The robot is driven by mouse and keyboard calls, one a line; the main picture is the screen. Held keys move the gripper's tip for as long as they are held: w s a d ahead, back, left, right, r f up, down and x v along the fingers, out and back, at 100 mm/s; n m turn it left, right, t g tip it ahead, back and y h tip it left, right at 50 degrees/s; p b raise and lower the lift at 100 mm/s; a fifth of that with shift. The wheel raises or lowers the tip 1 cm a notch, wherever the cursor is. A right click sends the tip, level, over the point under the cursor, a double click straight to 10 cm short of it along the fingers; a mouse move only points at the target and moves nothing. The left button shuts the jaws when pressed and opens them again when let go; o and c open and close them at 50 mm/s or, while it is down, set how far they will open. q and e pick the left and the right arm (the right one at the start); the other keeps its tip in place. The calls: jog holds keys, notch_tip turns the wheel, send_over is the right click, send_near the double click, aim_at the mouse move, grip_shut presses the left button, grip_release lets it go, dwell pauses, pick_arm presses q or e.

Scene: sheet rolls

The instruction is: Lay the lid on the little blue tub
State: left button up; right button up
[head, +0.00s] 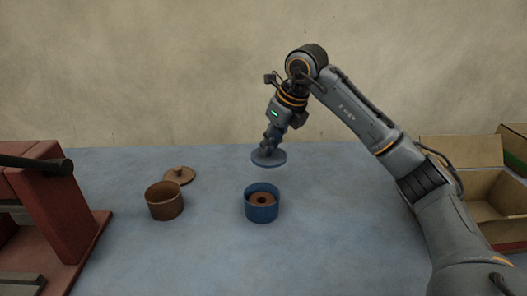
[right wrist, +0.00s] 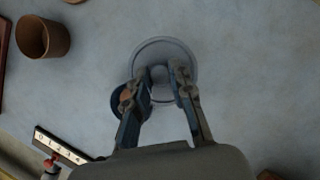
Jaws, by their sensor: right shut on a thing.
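The little blue tub (head: 262,208) stands upright and open on the table in the head view, with a brown ring-shaped thing (head: 263,199) inside. My right gripper (head: 269,148) is shut on the blue-grey round lid (head: 268,158). It holds the lid roughly level above the tub, clear of the rim, slightly towards the back in the picture. In the right wrist view, the lid (right wrist: 163,50) lies between and beyond the fingers (right wrist: 160,76). The tub (right wrist: 118,98) shows partly behind the left finger and lid, offset to the lower left. My left gripper is not in view.
A brown tub (head: 165,203) stands open to the left, with a brown knobbed lid (head: 179,176) lying behind it. A red machine (head: 50,205) with a dark bar is at the far left. Open cardboard boxes (head: 480,185) stand at the right. The table around the blue tub is clear.

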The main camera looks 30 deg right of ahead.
jog(key=s+a+r+p, duration=0.35)
jog(key=s+p, duration=0.25)
jog(key=p, duration=0.8)
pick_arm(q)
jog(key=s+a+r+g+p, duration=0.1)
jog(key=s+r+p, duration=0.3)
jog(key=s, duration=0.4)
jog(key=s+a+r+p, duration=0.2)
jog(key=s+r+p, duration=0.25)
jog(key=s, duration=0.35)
pick_arm(e)
jog(key=shift+s+a+f+b, duration=0.15)
jog(key=shift+a+f+b, duration=0.3)
jog(key=shift+f, duration=0.5)
jog(key=shift+s+a+f+b, duration=0.25)
jog(key=shift+f+b, duration=0.2)
jog(key=shift+f, duration=0.55)
jog(key=shift+s+a+f+b, duration=0.1)
jog(key=shift+a+f+b, duration=0.35)
jog(key=shift+f, duration=0.5)
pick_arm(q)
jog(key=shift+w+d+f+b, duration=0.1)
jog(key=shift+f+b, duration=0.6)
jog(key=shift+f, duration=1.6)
pick_arm(e)
jog(key=shift+f, duration=0.7)
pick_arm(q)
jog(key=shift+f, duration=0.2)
pick_arm(e)
jog(key=shift+r, duration=0.1)
